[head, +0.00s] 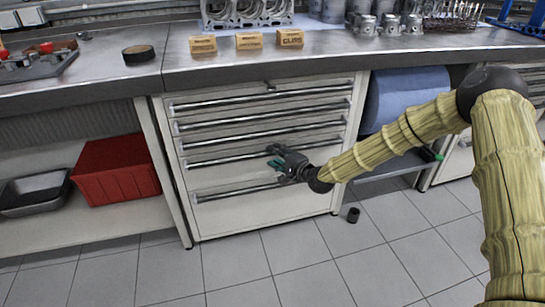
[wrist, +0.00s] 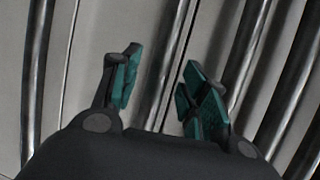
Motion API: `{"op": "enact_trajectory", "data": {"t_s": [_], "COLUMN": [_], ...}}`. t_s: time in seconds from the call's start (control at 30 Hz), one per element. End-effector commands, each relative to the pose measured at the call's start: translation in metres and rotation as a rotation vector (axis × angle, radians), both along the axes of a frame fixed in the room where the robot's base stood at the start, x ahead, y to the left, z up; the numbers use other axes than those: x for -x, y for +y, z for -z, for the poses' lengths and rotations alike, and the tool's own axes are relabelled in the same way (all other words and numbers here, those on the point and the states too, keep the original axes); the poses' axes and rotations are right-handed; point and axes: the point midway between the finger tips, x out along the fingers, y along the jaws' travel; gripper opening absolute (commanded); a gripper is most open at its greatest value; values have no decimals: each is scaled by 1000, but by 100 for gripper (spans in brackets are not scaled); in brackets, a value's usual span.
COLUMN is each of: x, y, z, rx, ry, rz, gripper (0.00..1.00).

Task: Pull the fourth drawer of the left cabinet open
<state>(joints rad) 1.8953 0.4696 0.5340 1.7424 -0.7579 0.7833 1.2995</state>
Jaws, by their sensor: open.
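The left cabinet (head: 240,222) is a white drawer unit under the bench, with long metal bar handles, one above another. Its fourth drawer handle (head: 215,160) is the second bar from the bottom, and the drawer looks shut. My gripper (head: 275,158) is in front of the cabinet, at about the height of this bar, and hides part of the drawer front. In the wrist view my gripper (wrist: 155,90) is open, its green-padded fingers apart. A metal bar runs behind and between the fingers; I cannot tell whether they touch it.
A red bin (head: 115,168) and a grey tray (head: 35,195) sit on the low shelf at left. A blue roll (head: 405,95) is right of the cabinet. A small black cylinder (head: 353,215) stands on the tiled floor. The floor before the drawers is otherwise clear.

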Motion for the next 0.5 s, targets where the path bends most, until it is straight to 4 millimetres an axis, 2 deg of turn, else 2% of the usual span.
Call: {"op": "enact_trajectory", "data": {"t_s": [0.2,0.5], "x": [-16,-18], "y": [10,12], "z": [4,4], "rx": [1,0], "ry": [-1,0], "rz": [1,1], "gripper": [44,44]}}
